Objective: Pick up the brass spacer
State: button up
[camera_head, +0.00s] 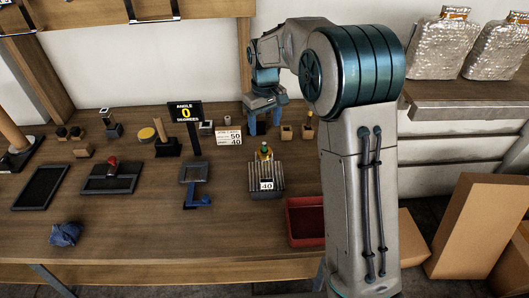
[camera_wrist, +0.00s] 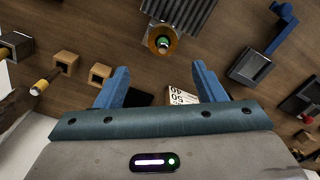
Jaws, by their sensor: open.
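A brass-coloured round piece (camera_wrist: 174,45) with a green middle appears at the top centre of the wrist view, at the end of a grey ribbed block. I take it for the brass spacer. In the head view it is a small yellow-brown piece with a green top (camera_head: 264,154), at the back end of the ribbed block (camera_head: 266,178) with a "40" tag. My gripper (camera_head: 264,124) is open and empty, behind and above the piece. In the wrist view my gripper's blue fingers (camera_wrist: 160,68) stand apart, with the piece just beyond the gap between their tips.
Two wooden blocks with holes (camera_head: 286,132) (camera_head: 307,131) are right. A black "angle 0 degrees" sign (camera_head: 185,112), blue clamp-like fixture (camera_head: 197,185) and red bin (camera_head: 304,222) are nearby. The front table is mostly clear.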

aim_at(264, 143)
notch_tip(264, 143, down, 4)
jog(key=shift+f, duration=0.2)
jog(key=shift+s+a+f+p, duration=0.1)
jog(key=shift+f+p, duration=0.1)
jog(key=shift+f, duration=0.65)
jog(key=shift+s+f+p, duration=0.1)
jog(key=shift+f+p, duration=0.05)
jog(key=shift+f, duration=0.75)
jog(key=shift+s+a+f+p, duration=0.1)
jog(key=shift+f+p, duration=0.1)
jog(key=shift+f, duration=0.65)
jog(key=c, duration=1.1)
